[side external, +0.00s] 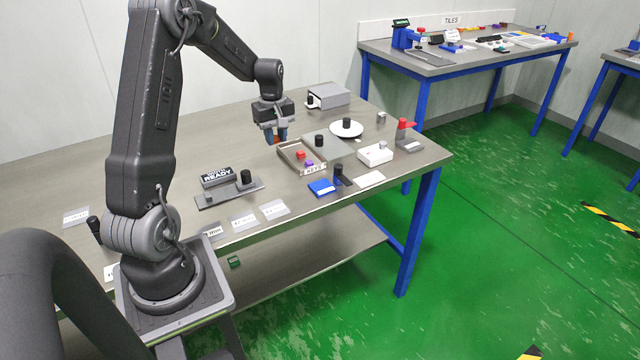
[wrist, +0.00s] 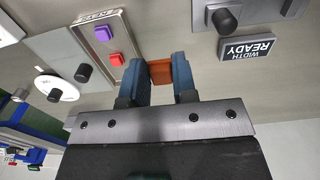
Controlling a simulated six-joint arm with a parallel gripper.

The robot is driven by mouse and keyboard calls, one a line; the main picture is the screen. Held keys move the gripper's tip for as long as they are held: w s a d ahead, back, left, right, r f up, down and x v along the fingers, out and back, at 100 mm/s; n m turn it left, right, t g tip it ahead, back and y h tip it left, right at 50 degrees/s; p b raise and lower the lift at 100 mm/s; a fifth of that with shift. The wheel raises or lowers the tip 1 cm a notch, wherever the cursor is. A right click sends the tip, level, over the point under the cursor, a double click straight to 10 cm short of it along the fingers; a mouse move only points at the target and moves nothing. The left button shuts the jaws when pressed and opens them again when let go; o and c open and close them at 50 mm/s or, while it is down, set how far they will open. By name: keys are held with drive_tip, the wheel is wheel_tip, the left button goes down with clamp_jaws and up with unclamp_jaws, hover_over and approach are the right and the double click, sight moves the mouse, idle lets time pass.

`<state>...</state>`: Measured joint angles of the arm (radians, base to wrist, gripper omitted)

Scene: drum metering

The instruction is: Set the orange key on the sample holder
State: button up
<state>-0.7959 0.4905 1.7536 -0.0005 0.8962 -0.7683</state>
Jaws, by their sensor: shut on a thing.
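My gripper (side external: 276,137) has blue fingers and is shut on the orange key (wrist: 161,72), a small block seen between the fingertips in the wrist view. In the side view it hangs over the table, just left of the keys tray (side external: 313,171). The tray holds a red key (side external: 300,155) and a purple key (side external: 309,163); both also show in the wrist view, the red (wrist: 117,60) and the purple (wrist: 103,34). I cannot tell for sure which fixture is the sample holder; no readable label names it.
A grey plate with a black knob (side external: 245,177) and a "WIDTH READY" display (side external: 216,177) stands front left. A white disc (side external: 346,129), a white box (side external: 375,154), a blue block (side external: 321,187) and a grey housing (side external: 328,96) stand around the tray. Table left of the gripper is clear.

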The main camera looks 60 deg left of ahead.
drive_tip(key=d, duration=0.4)
hover_over(324, 188)
wheel_tip(324, 188, down, 7)
drive_tip(key=shift+f, duration=2.05)
drive_tip(key=shift+f, duration=0.2)
drive_tip(key=o, duration=0.6)
